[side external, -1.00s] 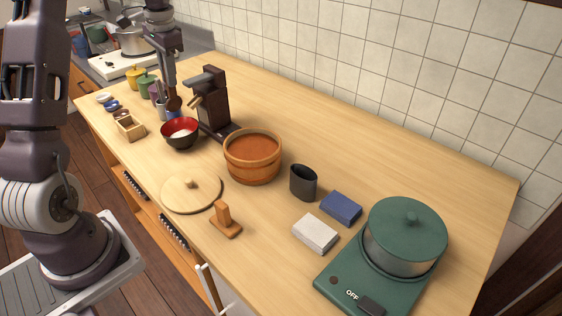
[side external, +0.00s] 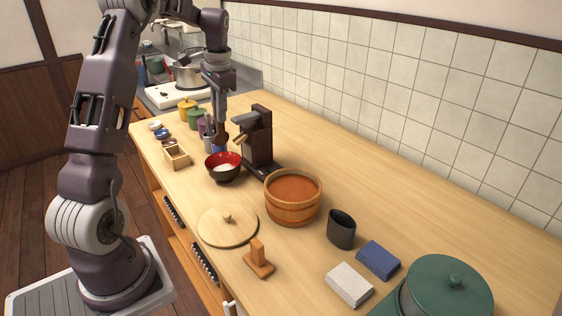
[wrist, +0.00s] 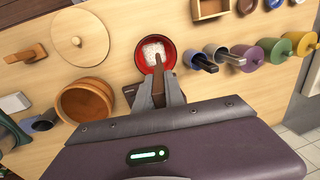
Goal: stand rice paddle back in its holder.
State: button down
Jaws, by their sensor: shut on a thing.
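My gripper (side external: 219,118) is shut on a dark brown wooden paddle (side external: 221,138), which points down above the counter. In the wrist view the paddle (wrist: 158,62) runs from between the fingers (wrist: 159,94) across the red-lined bowl (wrist: 155,72). The bowl (side external: 223,177), dark outside with white rice in it, stands just below the paddle in the side view. A dark oval cup (side external: 341,230) stands upright and appears empty, well away at the right. I cannot tell for sure which container is the paddle's holder.
A dark stand (side external: 258,135) is close right of my gripper. Cups and lidded pots (side external: 198,118) crowd behind. A wooden tub (side external: 293,200), round lid (side external: 228,225), small wooden stand (side external: 258,260), two boxes (side external: 378,260) and green cooker (side external: 448,290) lie forward. The counter's right side is clear.

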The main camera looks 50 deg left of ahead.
jog(key=w+d+r+m+h, duration=0.1)
jog(key=w+d+m, duration=0.35)
jog(key=d, duration=0.85)
jog(key=w+d+m, duration=0.2)
jog(key=d+m, duration=0.6)
jog(key=d, duration=0.4)
jog(key=w+d+r+m+h, duration=0.1)
jog(key=w+d+m, duration=0.4)
jog(key=d, duration=0.8)
notch_tip(320, 180, down, 12)
jog(key=s, duration=0.1)
jog(key=shift+s+r, duration=0.15)
jog(key=shift+r, duration=0.05)
jog(key=shift+d+f+m, duration=0.1)
jog(key=shift+f+m, duration=0.05)
jog(key=shift+m, duration=0.1)
jog(key=shift+f, duration=0.35)
jog(key=c, duration=0.8)
grip_release()
jog(key=shift+o, duration=0.2)
